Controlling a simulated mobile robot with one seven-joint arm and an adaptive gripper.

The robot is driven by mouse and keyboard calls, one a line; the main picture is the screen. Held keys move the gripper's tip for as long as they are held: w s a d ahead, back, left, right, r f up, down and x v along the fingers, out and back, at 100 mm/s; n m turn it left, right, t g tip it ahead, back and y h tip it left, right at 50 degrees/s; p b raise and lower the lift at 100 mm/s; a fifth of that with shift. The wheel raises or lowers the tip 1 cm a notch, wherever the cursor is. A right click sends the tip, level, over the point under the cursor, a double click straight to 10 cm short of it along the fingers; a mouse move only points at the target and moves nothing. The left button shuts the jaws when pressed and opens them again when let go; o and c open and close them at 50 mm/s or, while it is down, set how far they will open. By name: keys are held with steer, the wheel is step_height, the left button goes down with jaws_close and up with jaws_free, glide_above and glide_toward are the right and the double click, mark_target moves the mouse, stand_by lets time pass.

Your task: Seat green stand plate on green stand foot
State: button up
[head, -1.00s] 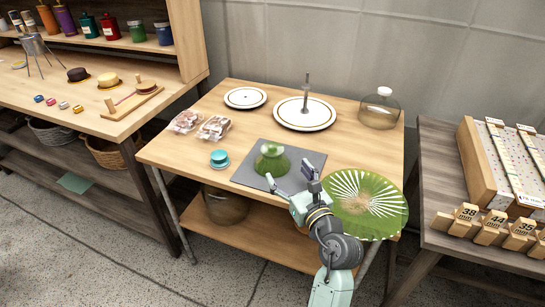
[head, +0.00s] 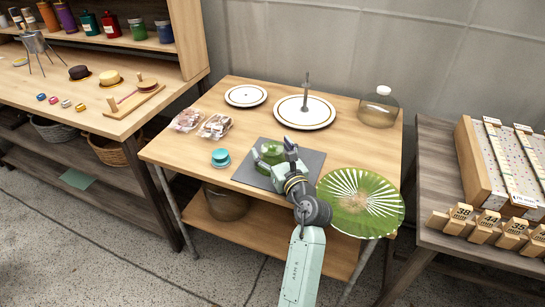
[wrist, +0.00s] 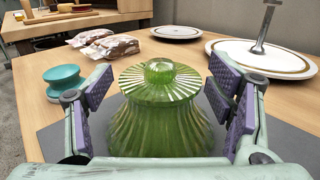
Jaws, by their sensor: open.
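The green stand foot (wrist: 160,120) is a ribbed green glass piece with a flared body and a round knob on top. It stands upright on the grey mat (head: 308,163). My gripper (wrist: 165,100) is open, with one purple-padded finger on each side of the foot. In the head view my gripper (head: 273,155) partly hides the foot (head: 268,152). The green stand plate (head: 360,203) is a wide ribbed green disc at the table's front right corner, reaching past the edge. It is apart from the foot and out of the wrist view.
A teal spool-shaped piece (head: 220,157) stands left of the mat. Wrapped packets (head: 215,126) lie behind it. A white plate with an upright post (head: 305,112), a smaller white plate (head: 245,95) and a glass dome (head: 379,108) stand at the back.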

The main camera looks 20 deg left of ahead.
mark_target(272, 146)
steer(key=shift+c, duration=0.4)
steer(key=c, duration=1.4)
steer(key=shift+r, duration=0.1)
steer(key=shift+r, duration=1.5)
steer(key=shift+s+r, duration=0.25)
steer(key=s+d+r+p, duration=0.1)
steer(key=s, duration=1.4)
steer(key=shift+r+p, duration=0.2)
steer(key=shift+p, duration=0.2)
